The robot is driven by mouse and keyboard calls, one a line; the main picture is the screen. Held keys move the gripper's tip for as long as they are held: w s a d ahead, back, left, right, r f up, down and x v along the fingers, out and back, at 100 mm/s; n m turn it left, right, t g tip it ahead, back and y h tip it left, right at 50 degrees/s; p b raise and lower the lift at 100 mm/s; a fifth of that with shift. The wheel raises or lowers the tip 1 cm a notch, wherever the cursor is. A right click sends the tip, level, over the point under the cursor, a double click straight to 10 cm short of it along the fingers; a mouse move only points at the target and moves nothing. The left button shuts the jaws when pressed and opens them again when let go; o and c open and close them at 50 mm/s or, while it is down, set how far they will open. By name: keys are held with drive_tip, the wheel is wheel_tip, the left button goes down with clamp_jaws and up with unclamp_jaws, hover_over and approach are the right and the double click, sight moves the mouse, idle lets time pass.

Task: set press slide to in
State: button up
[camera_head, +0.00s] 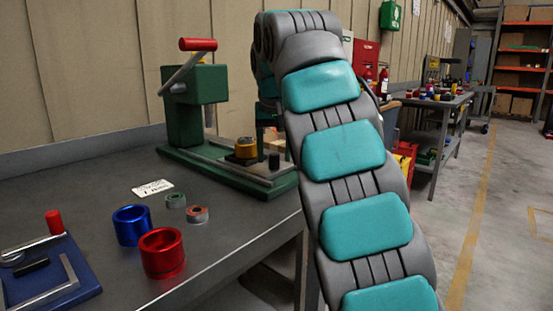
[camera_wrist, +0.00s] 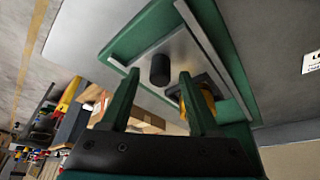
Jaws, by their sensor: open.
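The green press (camera_head: 183,105) stands on the workbench with its red-handled lever raised. Its slide (camera_head: 225,153) is a grey metal plate between rails on the green base. A gold ring part in a dark holder (camera_head: 246,150) sits on the slide, to the right of the ram (camera_head: 210,116) rather than beneath it. A black upright knob (camera_head: 274,160) stands at the slide's right end. In the wrist view, my gripper (camera_wrist: 160,74) is open, its green fingers either side of the knob (camera_wrist: 160,69). Contact cannot be told. The right finger partly hides the gold part (camera_wrist: 208,101).
A blue ring (camera_head: 131,226), a red ring (camera_head: 162,254), two small bearings (camera_head: 176,200) and a label card (camera_head: 152,188) lie on the bench. A blue fixture (camera_head: 45,272) is at the front left. My arm covers the bench's right end. The aisle floor at right is clear.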

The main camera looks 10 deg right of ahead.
drive_tip(key=shift+w+f, duration=0.15)
drive_tip(key=shift+f, duration=0.25)
clamp_jaws()
idle(0.4)
idle(1.0)
